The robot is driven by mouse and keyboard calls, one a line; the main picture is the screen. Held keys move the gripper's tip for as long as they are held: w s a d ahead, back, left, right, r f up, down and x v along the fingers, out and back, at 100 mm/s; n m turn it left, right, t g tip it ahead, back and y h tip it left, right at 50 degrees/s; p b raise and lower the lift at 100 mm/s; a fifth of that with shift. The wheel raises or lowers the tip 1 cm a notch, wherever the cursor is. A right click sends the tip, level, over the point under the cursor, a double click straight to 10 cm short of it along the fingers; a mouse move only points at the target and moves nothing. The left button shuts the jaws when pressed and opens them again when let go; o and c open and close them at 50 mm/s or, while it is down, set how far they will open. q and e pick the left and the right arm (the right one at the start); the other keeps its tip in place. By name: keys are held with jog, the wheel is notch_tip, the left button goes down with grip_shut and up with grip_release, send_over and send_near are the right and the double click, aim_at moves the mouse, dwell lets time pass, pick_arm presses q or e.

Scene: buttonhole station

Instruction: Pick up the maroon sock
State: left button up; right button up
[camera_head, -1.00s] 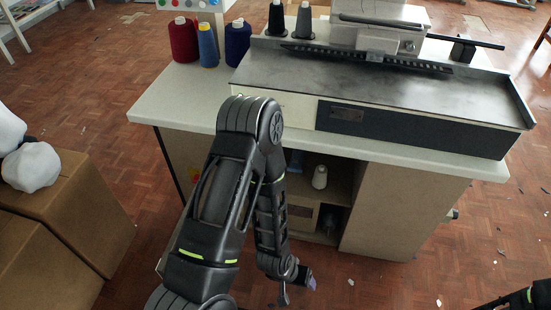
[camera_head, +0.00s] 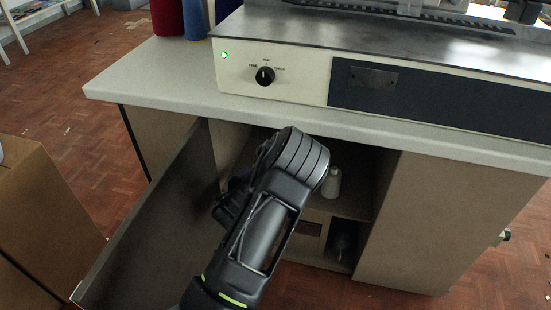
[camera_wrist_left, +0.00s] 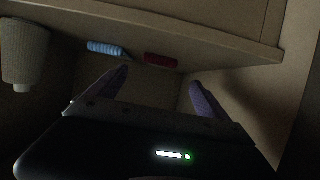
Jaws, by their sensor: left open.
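In the left wrist view a small dark red bundle (camera_wrist_left: 160,60), which looks like the maroon sock, lies on a board surface inside the dim cabinet. My left gripper (camera_wrist_left: 158,82) is open, with its two purple fingers apart and nothing between them. The bundle lies beyond the fingertips, roughly in line with the gap and apart from them. In the head view my left arm reaches into the cabinet opening; its fingers and the sock are hidden there. My right gripper is not in view.
A blue ribbed bundle (camera_wrist_left: 105,48) lies left of the red one, and a pale cone (camera_wrist_left: 25,50) is further left. In the head view an open door panel (camera_head: 150,235) stands left of my arm. The worktop (camera_head: 140,85) overhangs the opening; a white cone (camera_head: 331,184) stands inside.

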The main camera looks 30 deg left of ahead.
pick_arm(q)
jog(key=shift+b+x, duration=0.5)
jog(key=shift+x, duration=0.55)
jog(key=shift+w+f, duration=0.15)
jog(key=shift+w, duration=0.05)
jog(key=b+x, duration=0.2)
jog(key=x, duration=0.2)
jog(key=shift+w+f+b, duration=0.25)
jog(key=shift+w+b, duration=0.05)
jog(key=shift+b, duration=0.05)
jog(key=shift+w+a, duration=0.1)
jog(key=shift+w, duration=0.15)
jog(key=shift+c, duration=0.6)
